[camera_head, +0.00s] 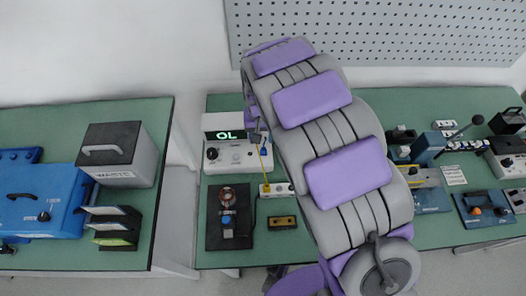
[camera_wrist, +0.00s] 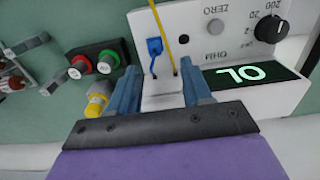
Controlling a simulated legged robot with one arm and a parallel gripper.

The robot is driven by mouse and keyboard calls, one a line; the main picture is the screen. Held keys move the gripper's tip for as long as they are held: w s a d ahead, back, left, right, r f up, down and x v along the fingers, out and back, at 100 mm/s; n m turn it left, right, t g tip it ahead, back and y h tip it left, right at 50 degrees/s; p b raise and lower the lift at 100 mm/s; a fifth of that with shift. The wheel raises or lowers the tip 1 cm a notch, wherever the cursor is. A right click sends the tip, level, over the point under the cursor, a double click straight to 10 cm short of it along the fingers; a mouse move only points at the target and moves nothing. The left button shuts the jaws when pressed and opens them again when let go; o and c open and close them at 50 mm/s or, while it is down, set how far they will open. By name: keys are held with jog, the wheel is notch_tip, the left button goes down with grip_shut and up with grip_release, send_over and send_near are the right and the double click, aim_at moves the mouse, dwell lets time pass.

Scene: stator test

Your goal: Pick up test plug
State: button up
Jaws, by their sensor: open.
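A yellow plug-like piece (camera_wrist: 97,100) shows left of my gripper. I cannot tell which of these is the test plug. My gripper (camera_wrist: 161,88) is open, its two blue fingers apart, with a white surface showing between them.
The meter (camera_head: 232,152) reads OL in the head view. A dark board (camera_head: 228,229) and a brown block (camera_head: 282,222) lie in front of it. Tools crowd the bench's right side. A waste bin (camera_head: 117,154) stands on the left bench, across a gap.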

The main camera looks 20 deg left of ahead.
aim_at(263, 147)
jog(key=f, duration=0.2)
jog(key=f+b, duration=0.1)
jog(key=f, duration=0.1)
jog(key=f+b, duration=0.1)
jog(key=shift+d+f, duration=0.35)
jog(key=shift+f, duration=0.05)
jog(key=shift+r, duration=0.1)
grip_shut()
